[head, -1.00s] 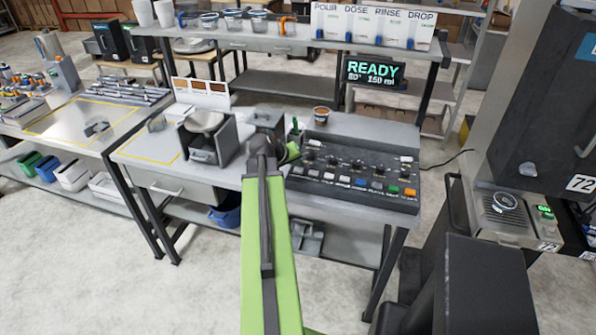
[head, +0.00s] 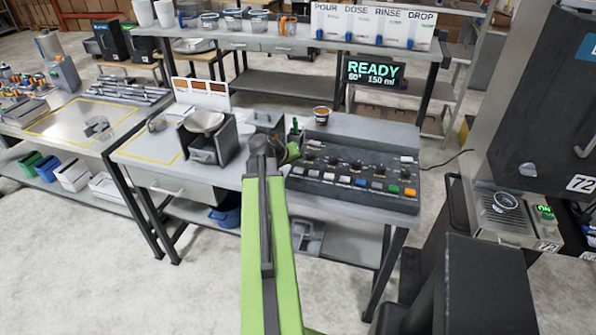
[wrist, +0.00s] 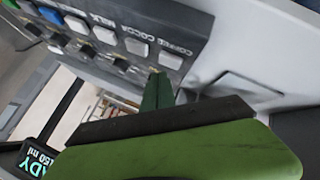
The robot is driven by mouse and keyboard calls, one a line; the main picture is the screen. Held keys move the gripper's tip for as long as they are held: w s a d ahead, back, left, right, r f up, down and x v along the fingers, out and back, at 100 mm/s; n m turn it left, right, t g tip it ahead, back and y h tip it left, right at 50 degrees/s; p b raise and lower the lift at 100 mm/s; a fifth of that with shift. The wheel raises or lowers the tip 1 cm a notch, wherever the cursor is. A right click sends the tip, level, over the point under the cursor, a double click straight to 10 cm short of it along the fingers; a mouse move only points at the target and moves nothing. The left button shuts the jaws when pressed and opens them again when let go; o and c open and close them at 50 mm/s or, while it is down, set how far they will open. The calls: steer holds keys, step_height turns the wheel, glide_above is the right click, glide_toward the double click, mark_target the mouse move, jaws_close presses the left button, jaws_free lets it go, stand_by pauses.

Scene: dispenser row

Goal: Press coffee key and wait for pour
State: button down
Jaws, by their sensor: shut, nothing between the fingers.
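The coffee key (wrist: 170,61) is a pale key at the end of the row on the dark control panel (wrist: 190,22), with its COFFEE label beside it in the wrist view. In the head view it is the leftmost key (head: 298,170) of the panel (head: 352,160). My gripper (wrist: 158,88) is shut and empty, its green fingertips close to the coffee key. I cannot tell whether they touch it. In the head view my gripper (head: 291,153) is at the panel's left edge, partly hidden by my arm. The display (head: 373,73) reads READY, 150 ml.
A small brown-filled cup (head: 321,114) stands behind the panel. A grey box (head: 266,122) and a scoop-topped device (head: 206,135) stand to the left. Other keys, including a blue one (head: 361,182), run rightward. A machine with a cup (head: 504,202) stands at right.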

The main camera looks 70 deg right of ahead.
mark_target(297, 171)
steer(key=shift+f, duration=0.1)
steer(key=shift+f+b, duration=0.35)
steer(key=shift+b, duration=0.1)
steer(key=shift+f+b, duration=0.5)
stand_by(0.5)
steer(key=shift+r, duration=0.15)
steer(key=shift+r+p, duration=0.8)
steer(key=shift+p, duration=0.15)
step_height(297, 171, up, 5)
steer(key=p, duration=0.5)
steer(key=shift+r, duration=0.1)
